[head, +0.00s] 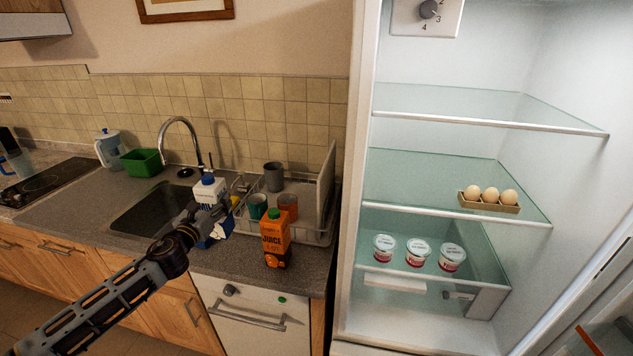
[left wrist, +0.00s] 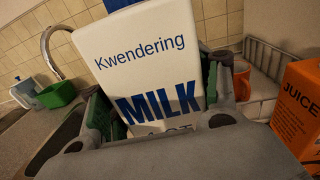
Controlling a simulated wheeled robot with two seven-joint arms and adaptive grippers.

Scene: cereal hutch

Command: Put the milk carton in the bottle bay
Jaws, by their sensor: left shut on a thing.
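The milk carton (head: 207,190) is white with blue lettering and a blue cap. It is nearly upright at the counter's front edge by the sink. My left gripper (head: 205,220) is shut around its lower part. In the left wrist view the milk carton (left wrist: 145,65) fills the middle, between the two fingers of my left gripper (left wrist: 160,122). Whether its base touches the counter is hidden. The fridge (head: 430,170) stands open at the right, with glass shelves. The bottle bay is not clearly seen; part of the fridge door (head: 600,310) shows at the lower right. My right gripper is not in view.
An orange juice carton (head: 275,240) stands on the counter just right of the milk. Behind it is a dish rack (head: 322,225) with several cups. Eggs (head: 490,196) and yogurt cups (head: 417,252) sit on the lower fridge shelves; the upper shelf (head: 450,103) is empty.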

